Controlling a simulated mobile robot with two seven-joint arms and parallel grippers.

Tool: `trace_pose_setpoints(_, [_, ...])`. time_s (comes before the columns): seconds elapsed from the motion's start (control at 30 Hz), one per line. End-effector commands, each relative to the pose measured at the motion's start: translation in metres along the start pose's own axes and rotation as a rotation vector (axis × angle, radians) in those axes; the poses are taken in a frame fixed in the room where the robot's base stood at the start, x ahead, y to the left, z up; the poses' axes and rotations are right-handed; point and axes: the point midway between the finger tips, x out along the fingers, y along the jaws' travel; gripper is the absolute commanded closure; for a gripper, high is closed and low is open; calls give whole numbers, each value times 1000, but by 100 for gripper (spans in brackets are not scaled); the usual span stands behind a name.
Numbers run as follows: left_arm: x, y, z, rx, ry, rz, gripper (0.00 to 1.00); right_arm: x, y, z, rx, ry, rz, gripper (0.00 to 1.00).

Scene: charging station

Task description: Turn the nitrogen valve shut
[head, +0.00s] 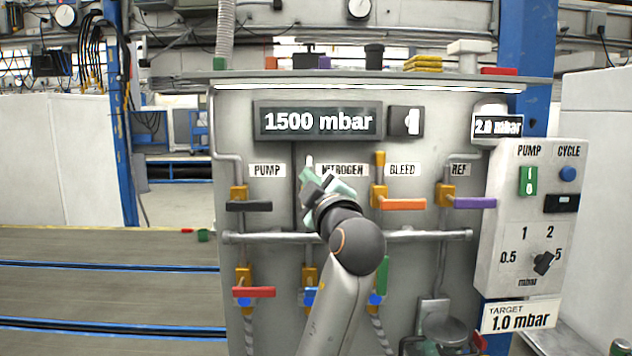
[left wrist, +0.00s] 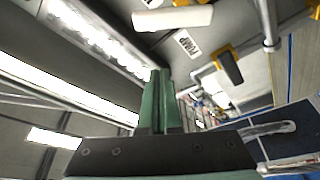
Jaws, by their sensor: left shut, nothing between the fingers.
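The nitrogen valve is under the NITROGEN label (head: 343,170) on the grey panel. Its body is hidden behind my left gripper (head: 312,180) in the head view. A white handle end (head: 309,161) sticks up just above the gripper, so the handle looks upright. In the left wrist view a white handle (left wrist: 173,18) lies ahead of the fingers, probably the same one. My left gripper's green fingers (left wrist: 156,80) are together with nothing between them. They look apart from the handle in the wrist view; contact is hard to tell in the head view. My right gripper is not in view.
Beside it are the pump valve's black handle (head: 249,206), the orange bleed handle (head: 404,204) and the purple REF handle (head: 474,203). A horizontal pipe (head: 420,236) runs below. The display (head: 318,121) reads 1500 mbar. A control box (head: 510,220) stands at right.

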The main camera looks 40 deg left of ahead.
Motion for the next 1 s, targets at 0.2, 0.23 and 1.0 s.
trace_pose_setpoints(0.2, [49, 2, -3, 5, 4, -1, 100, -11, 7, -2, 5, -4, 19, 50])
trace_pose_setpoints(0.23, [55, 2, -3, 4, 3, -2, 100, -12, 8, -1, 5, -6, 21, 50])
trace_pose_setpoints(1.0, [40, -1, 38, 3, 0, 0, 100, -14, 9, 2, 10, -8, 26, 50])
